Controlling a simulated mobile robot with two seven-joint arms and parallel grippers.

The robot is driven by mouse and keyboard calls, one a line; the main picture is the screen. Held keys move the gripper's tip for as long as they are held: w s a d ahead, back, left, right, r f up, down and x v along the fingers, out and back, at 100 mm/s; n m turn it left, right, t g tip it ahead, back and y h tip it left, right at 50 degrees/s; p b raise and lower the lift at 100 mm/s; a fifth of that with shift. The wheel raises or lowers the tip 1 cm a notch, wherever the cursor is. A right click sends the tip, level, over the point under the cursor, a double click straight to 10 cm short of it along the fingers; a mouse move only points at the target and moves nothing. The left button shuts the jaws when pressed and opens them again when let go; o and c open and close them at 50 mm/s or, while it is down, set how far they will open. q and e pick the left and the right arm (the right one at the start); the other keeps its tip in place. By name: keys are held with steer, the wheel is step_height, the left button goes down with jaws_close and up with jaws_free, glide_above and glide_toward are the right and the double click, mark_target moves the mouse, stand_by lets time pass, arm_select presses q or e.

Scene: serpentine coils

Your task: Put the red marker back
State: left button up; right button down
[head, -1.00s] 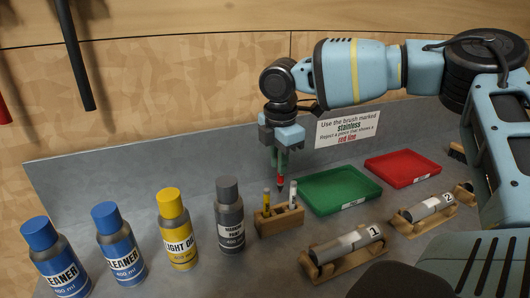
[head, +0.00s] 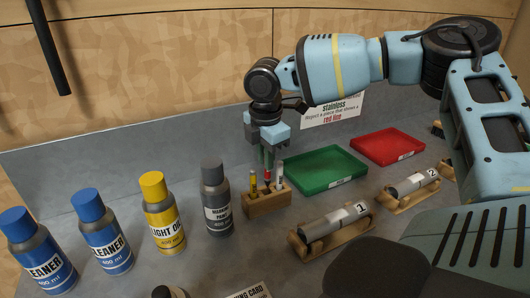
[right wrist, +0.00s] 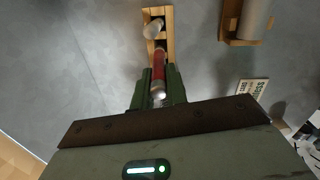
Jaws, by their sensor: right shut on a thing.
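The red marker (head: 267,176) is upright in the grasp of my right gripper (head: 266,158), which is shut on it. Its lower end is at the top of the wooden marker block (head: 268,204), between a yellow marker (head: 253,182) and a white marker (head: 280,174). How deep it sits in the middle slot is hard to tell. In the right wrist view the red marker (right wrist: 158,68) is between the green fingers, over the block (right wrist: 169,18), near the white marker (right wrist: 153,30). My left gripper is not in view.
A grey marker paint bottle (head: 216,197) stands close left of the block, then a yellow oil bottle (head: 162,213) and blue-capped cleaner bottles (head: 104,232). A green tray (head: 318,183) and red tray (head: 388,160) lie right. Numbered cylinders rest on wooden cradles (head: 305,247).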

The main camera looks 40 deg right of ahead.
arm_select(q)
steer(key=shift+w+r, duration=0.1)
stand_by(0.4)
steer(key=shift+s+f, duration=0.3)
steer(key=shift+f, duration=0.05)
arm_select(e)
steer(key=shift+a, duration=0.15)
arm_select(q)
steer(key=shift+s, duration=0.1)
arm_select(e)
steer(key=shift+f, duration=0.1)
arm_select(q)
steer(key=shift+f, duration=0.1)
arm_select(e)
steer(key=shift+f, duration=0.15)
